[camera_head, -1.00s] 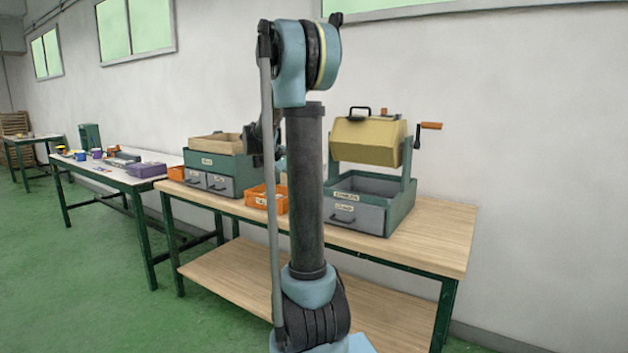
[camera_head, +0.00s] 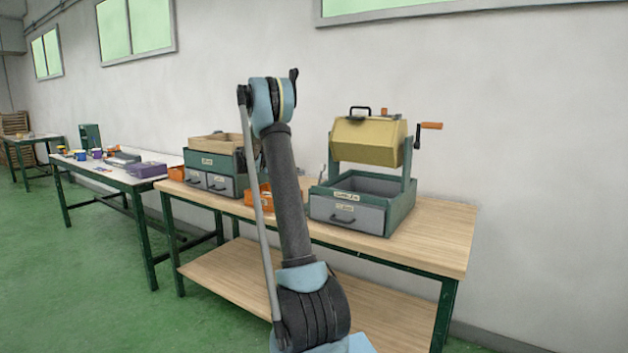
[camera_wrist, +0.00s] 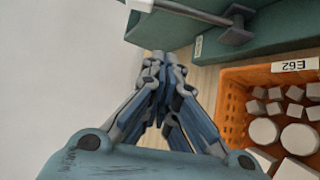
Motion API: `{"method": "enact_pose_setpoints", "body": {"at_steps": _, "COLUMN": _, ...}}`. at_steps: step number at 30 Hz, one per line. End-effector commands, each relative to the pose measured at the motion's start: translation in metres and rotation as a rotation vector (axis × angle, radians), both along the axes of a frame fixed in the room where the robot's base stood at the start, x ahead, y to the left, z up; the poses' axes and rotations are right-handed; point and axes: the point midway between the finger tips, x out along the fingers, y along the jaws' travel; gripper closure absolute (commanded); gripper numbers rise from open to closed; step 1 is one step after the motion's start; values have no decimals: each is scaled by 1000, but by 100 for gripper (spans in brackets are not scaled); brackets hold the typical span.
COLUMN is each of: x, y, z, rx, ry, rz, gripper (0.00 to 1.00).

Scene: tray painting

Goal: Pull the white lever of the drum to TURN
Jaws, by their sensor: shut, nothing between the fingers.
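The drum (camera_head: 367,141) is a yellow barrel with a black handle on top, held in a green frame (camera_head: 408,190) on the wooden bench. An orange crank (camera_head: 430,126) sticks out at its right. A small pale piece (camera_head: 322,171) shows beside the frame's left side; I cannot tell whether it is the white lever. No TURN mark is readable. In the wrist view my gripper (camera_wrist: 160,62) is shut and empty, near a green housing (camera_wrist: 265,40) with a grey bar and block. In the head view my arm hides the gripper.
An orange bin (camera_wrist: 235,105) marked E62, holding several pale blocks and discs, lies right of my gripper in the wrist view. A green drawer box (camera_head: 216,162) stands left on the bench (camera_head: 450,235). The bench's right end is clear.

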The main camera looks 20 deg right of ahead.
Motion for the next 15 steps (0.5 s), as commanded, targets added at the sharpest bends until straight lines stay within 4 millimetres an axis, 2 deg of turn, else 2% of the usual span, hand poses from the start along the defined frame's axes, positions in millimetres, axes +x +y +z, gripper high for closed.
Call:
{"method": "enact_pose_setpoints", "body": {"at_steps": 10, "x": 0, "y": -1, "z": 0, "rx": 0, "ry": 0, "rz": 0, "gripper": 100}}
{"method": "enact_pose_setpoints", "body": {"at_steps": 15, "x": -1, "y": -10, "z": -3, "rx": 1, "ry": -1, "rz": -1, "gripper": 100}}
